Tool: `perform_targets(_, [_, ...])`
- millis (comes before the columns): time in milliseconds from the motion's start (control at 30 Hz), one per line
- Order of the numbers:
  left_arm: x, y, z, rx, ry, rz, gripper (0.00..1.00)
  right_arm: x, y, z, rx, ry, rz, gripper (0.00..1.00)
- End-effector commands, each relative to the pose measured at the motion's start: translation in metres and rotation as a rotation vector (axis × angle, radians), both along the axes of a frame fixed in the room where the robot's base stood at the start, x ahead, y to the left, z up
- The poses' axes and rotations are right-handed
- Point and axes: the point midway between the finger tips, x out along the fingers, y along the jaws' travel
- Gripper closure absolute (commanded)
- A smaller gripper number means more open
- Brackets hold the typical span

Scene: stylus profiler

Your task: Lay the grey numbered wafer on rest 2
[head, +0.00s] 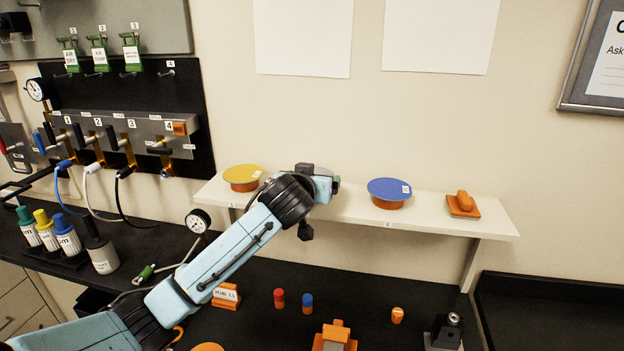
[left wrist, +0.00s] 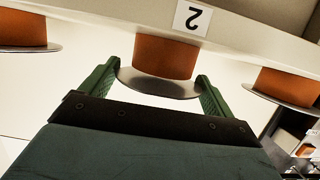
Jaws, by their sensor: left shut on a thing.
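In the left wrist view, which is upside down, the grey wafer (left wrist: 158,88) is a thin disc between the two green fingers of my left gripper (left wrist: 158,90). The fingers are shut on its opposite edges. The wafer lies against the orange block of rest 2 (left wrist: 165,58), with no clear gap between them. A label reading 2 (left wrist: 192,19) is on the shelf edge by that block. In the head view my left gripper (head: 322,184) is over the middle of the wall shelf, and my arm hides rest 2 and most of the wafer. My right gripper is not in view.
On the shelf (head: 440,219), a yellow wafer (head: 243,173) sits on an orange rest to the left and a blue wafer (head: 389,188) on another to the right. An orange knobbed block (head: 463,204) stands at the right end. Small coloured pieces stand on the black bench below.

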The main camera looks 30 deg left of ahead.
Motion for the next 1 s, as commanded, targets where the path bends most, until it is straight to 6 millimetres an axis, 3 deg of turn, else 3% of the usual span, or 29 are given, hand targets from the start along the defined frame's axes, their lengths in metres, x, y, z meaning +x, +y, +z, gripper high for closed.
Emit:
perform_targets(467, [0.0,0.0,-0.009,0.0,0.001,0.001,0.53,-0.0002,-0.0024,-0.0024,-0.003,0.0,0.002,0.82])
perform_targets(500, [0.0,0.0,-0.009,0.0,0.001,0.0,0.1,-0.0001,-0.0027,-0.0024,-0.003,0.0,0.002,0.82])
perform_targets(567, [0.0,0.0,-0.009,0.0,0.001,0.0,0.03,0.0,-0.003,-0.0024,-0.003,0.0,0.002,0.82])
perform_targets(1000, [-0.0035,-0.001,-0.0076,0.0,0.002,0.0,0.0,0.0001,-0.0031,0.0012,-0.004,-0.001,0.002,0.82])
